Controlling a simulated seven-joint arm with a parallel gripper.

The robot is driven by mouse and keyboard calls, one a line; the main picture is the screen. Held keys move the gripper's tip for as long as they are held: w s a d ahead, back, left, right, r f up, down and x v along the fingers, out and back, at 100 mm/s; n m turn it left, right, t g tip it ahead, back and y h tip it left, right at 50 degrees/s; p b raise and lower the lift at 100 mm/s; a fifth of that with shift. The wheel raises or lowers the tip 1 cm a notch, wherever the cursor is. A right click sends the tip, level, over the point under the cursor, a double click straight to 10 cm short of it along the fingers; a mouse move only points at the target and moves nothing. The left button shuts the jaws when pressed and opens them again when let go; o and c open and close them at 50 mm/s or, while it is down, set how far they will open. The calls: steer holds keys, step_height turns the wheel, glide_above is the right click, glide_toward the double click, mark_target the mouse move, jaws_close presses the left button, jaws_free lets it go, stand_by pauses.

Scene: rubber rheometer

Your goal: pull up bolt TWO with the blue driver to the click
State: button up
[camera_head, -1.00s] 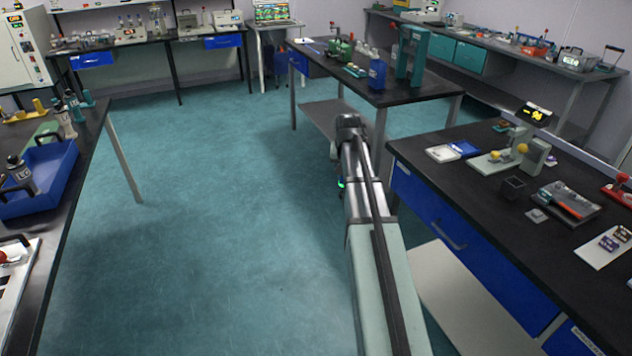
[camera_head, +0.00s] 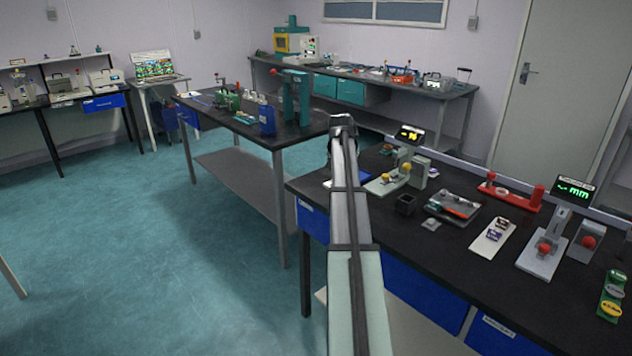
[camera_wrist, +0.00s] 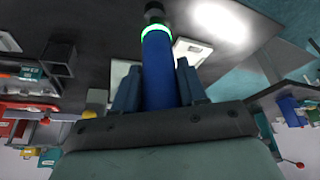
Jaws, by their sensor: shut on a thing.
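The blue driver (camera_wrist: 157,75) is upright in the wrist view, with a glowing green ring and a dark tip at its top end. My gripper (camera_wrist: 159,82) is shut on it, one finger on each side. The driver's tip points over a dark bench top and touches nothing that I can make out. In the head view my arm reaches away from the camera and hides my gripper and the driver. I cannot pick out bolt TWO in either view.
The right bench (camera_head: 400,245) holds a green-grey device with a lit display (camera_head: 409,135), a small black open box (camera_head: 406,205), a red-handled device (camera_head: 545,245) and a red stand (camera_head: 512,195). A middle table (camera_head: 235,120) carries a teal frame (camera_head: 296,95). The floor at left is clear.

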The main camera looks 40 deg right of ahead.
steer(key=s+d+r+m+g, duration=0.1)
steer(key=s+d+r+m, duration=0.3)
steer(key=s+d, duration=1)
steer(key=s+d+r+m+g, duration=0.2)
steer(key=s+d+r, duration=0.3)
steer(key=s+d, duration=0.9)
steer(key=shift+s+d+m+h, duration=0.3)
steer(key=shift+s+d+m, duration=0.1)
steer(key=shift+d+m, duration=0.4)
steer(key=shift+a+f, duration=0.15)
steer(key=shift+f, duration=3.75)
steer(key=shift+r, duration=0.1)
